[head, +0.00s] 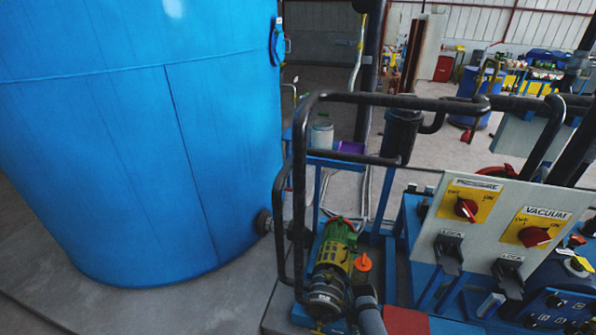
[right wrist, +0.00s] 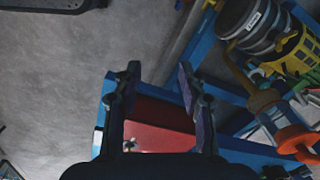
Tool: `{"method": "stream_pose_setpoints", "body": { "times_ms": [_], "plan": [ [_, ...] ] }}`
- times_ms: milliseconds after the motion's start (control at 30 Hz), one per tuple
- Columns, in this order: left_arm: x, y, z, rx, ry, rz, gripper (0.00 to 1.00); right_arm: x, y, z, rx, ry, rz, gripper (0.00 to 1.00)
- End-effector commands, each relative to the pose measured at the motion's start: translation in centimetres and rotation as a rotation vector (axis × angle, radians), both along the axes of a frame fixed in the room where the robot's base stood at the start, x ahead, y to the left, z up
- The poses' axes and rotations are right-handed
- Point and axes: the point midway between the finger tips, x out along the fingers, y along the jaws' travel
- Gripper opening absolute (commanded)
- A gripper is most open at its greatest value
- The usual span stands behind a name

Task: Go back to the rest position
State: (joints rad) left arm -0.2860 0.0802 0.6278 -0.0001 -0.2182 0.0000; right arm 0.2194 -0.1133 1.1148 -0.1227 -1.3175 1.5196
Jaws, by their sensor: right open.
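My right gripper (right wrist: 159,74) shows in the right wrist view, its two dark fingers apart and nothing held between them. Beneath it in that view is a red surface (right wrist: 160,140) bordered by a blue frame (right wrist: 148,85). Grey floor shows beyond the fingertips. I cannot make out either gripper in the head view, and my left gripper is not seen. The control panel (head: 490,222) stands at the right of the head view, with red pressure (head: 466,208) and vacuum (head: 534,236) knobs on yellow plates.
A large blue tank (head: 140,130) fills the left of the head view. Open floor (head: 215,300) lies below the tank.

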Motion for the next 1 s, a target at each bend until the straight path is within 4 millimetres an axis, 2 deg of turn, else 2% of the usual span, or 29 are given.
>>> {"method": "stream_pose_setpoints", "body": {
  "times_ms": [33, 133, 233, 300, 367, 400, 467, 500, 600, 700, 800, 1000],
  "plan": [
    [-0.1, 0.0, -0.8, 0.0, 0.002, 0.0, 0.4, -1.3, -0.4, -2.4, -0.003, 0.006, 0.054, 0.41],
    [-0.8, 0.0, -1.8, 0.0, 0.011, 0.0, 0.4, -3.8, -1.2, -6.6, -0.008, 0.0, 0.193, 0.41],
    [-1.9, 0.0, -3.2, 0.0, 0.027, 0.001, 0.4, -7.7, -2.4, -12.0, -0.018, -0.003, 0.376, 0.41],
    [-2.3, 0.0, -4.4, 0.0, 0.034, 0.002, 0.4, -11.8, -3.6, -16.5, -0.025, -0.003, 0.541, 0.41],
    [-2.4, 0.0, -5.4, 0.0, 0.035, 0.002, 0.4, -15.8, -4.8, -20.2, -0.038, -0.004, 0.697, 0.41],
    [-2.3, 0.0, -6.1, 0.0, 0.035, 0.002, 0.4, -18.5, -5.6, -22.4, -0.046, -0.005, 0.801, 0.41],
    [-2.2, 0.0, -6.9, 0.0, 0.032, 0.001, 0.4, -22.6, -6.8, -25.2, -0.06, -0.007, 0.954, 0.41],
    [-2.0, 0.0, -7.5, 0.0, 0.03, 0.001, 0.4, -25.3, -7.6, -26.7, -0.071, -0.007, 1.05, 0.41],
    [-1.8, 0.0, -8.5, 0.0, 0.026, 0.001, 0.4, -30.9, -9.4, -29.3, -0.098, -0.005, 1.255, 0.41],
    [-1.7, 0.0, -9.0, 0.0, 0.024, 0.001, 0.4, -34.8, -10.6, -30.5, -0.121, -0.003, 1.397, 0.41],
    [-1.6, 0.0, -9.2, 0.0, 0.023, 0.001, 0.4, -36.6, -11.2, -30.8, -0.134, -0.003, 1.472, 0.41],
    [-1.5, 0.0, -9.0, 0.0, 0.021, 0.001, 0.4, -37.0, -11.4, -30.7, -0.14, -0.004, 1.494, 0.41]
  ]
}}
